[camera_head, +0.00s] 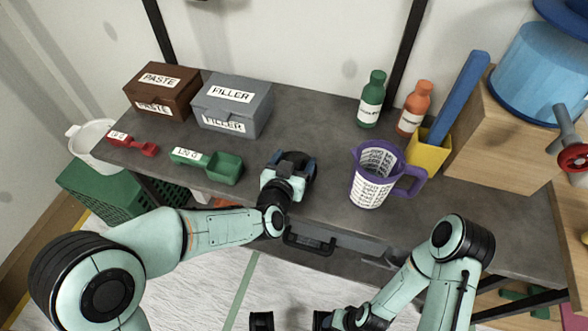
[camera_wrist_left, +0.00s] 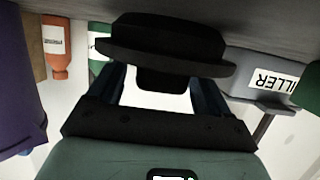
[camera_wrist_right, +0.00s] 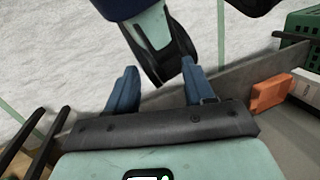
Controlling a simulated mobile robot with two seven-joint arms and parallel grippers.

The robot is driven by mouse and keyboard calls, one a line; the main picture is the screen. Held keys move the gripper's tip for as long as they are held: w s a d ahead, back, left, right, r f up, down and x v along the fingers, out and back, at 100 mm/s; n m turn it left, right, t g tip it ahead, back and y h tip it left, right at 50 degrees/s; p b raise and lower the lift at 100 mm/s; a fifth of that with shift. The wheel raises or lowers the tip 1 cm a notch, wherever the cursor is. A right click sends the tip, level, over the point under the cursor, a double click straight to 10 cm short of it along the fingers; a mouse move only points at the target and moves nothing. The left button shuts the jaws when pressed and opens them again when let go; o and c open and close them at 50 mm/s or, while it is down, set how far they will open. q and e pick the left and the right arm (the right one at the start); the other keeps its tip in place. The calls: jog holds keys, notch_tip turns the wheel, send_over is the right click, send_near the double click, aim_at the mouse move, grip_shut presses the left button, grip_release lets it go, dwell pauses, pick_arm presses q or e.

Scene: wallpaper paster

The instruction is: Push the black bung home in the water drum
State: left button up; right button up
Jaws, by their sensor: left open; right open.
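The black bung (camera_wrist_left: 165,45) shows close up in the left wrist view as a thick round body with a wide flange and a narrower stub. Its stub lies between the spread fingers of my left gripper (camera_head: 292,163), which is open at the bench top. I cannot tell whether the fingers touch it. The blue water drum (camera_head: 535,75) stands on a wooden crate at the upper right, with a red-handled tap (camera_head: 573,155). Its opening is not clearly visible. My right gripper (camera_wrist_right: 158,75) is open and empty, low in front of the bench.
On the grey bench (camera_head: 325,125) are a purple jug (camera_head: 370,178), a yellow holder (camera_head: 428,153), two bottles, a brown paste box (camera_head: 160,92), a grey filler box (camera_head: 232,105) and red and green scoops. A green basket (camera_head: 105,195) stands at the left.

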pick_arm(q)
jog(key=c, duration=1.1)
